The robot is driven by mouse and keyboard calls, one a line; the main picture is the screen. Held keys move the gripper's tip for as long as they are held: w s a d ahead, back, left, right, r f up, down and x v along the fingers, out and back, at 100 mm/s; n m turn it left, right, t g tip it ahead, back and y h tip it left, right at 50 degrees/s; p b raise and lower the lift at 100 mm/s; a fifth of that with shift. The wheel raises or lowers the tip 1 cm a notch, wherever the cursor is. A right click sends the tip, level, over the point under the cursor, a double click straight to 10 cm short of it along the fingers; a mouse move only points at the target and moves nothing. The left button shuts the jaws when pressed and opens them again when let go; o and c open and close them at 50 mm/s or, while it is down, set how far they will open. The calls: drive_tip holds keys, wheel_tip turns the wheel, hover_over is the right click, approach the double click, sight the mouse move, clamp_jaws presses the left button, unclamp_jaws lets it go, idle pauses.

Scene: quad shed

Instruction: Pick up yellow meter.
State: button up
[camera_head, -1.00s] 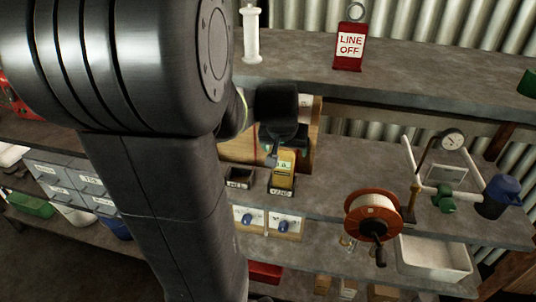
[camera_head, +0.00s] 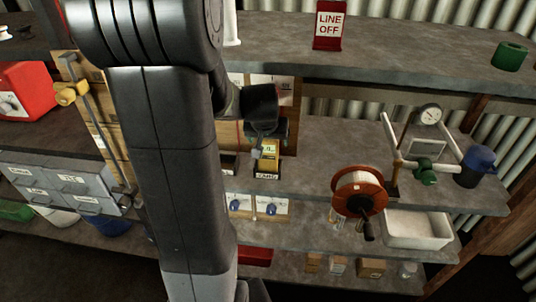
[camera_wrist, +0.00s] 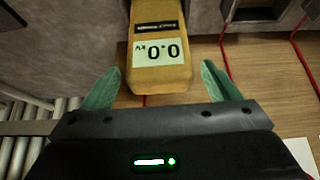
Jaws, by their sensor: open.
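The yellow meter (camera_head: 268,158) stands on the middle shelf, in a small dark labelled holder (camera_head: 267,175). In the wrist view the yellow meter (camera_wrist: 158,45) is upside down in the picture, with a pale display reading 0.0 and a dark label strip. My gripper (camera_head: 268,138) is close to the top of the meter in the head view and partly hides it. In the wrist view my gripper (camera_wrist: 154,85) has its two green fingers spread apart, one on each side of the meter's near end. The fingers do not visibly touch it.
A second dark holder (camera_wrist: 254,10) is beside the meter. Red leads (camera_wrist: 303,55) run over the wooden board (camera_wrist: 200,100). A LINE OFF sign (camera_head: 329,25) stands on the upper shelf.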

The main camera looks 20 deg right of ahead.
drive_tip(key=c, duration=1.6)
drive_tip(key=shift+r, duration=0.2)
